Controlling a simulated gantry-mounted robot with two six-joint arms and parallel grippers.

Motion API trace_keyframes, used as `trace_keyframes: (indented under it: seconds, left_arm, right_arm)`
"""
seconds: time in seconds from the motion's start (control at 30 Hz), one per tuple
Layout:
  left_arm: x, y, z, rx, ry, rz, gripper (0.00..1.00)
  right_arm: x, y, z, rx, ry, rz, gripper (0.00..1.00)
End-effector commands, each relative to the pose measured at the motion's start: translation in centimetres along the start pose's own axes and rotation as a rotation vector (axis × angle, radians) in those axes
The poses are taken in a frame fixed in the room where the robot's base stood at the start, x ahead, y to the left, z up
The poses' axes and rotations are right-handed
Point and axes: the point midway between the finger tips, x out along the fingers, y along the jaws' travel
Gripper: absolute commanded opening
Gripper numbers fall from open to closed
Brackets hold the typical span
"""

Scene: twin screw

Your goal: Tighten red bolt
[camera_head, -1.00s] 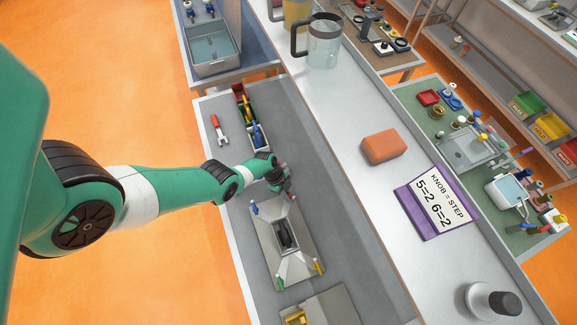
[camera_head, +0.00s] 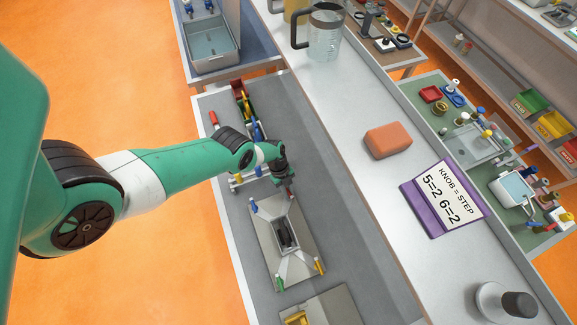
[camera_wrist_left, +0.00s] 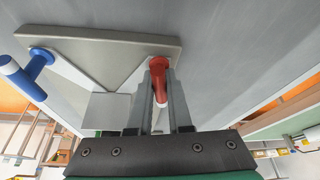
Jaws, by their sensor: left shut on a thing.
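The red bolt (camera_wrist_left: 158,80) stands at a corner of the grey metal plate, between the fingers of my left gripper (camera_wrist_left: 160,88). The fingers are shut on it. In the head view my left gripper (camera_head: 288,186) is at the plate's upper right corner, and only a bit of the red bolt (camera_head: 291,194) shows below it. The plate (camera_head: 264,242) has a dark part in its central opening. A blue bolt (camera_head: 254,205), a green bolt (camera_head: 279,284) and a yellow bolt (camera_head: 320,267) stand at its other corners. The blue bolt also shows in the left wrist view (camera_wrist_left: 26,76). My right gripper is not in view.
A second plate (camera_head: 340,304) lies at the bottom of the grey bench. A tool tray and a red wrench (camera_head: 214,118) lie behind my left arm, partly hidden. An orange block (camera_head: 388,141) and a purple-edged sign (camera_head: 441,197) are on the white counter to the right.

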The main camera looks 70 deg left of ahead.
Motion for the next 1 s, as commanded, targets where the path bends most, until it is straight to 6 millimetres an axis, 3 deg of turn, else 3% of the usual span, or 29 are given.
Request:
trace_keyframes:
  seconds: [0.2, 0.23, 0.37, 0.77, 1.0]
  left_arm:
    - [0.0, 0.0, 0.0, 0.0, -0.002, -0.001, 0.0]
    - [0.0, 0.0, 0.0, 0.0, -0.001, -0.001, 0.23]
    - [0.0, 0.0, 0.0, 0.0, -0.001, -0.001, 0.46]
    - [-0.1, 0.0, -0.1, -0.029, -0.001, -0.012, 0.47]
    - [-0.3, 0.2, -0.1, -0.228, -0.002, -0.095, 0.47]
  right_arm:
    - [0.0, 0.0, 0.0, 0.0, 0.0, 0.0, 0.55]
    - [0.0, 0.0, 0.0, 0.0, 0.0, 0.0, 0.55]
    - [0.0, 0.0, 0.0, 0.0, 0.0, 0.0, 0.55]
    - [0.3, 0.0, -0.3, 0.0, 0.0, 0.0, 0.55]
    - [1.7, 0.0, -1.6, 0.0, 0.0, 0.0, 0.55]
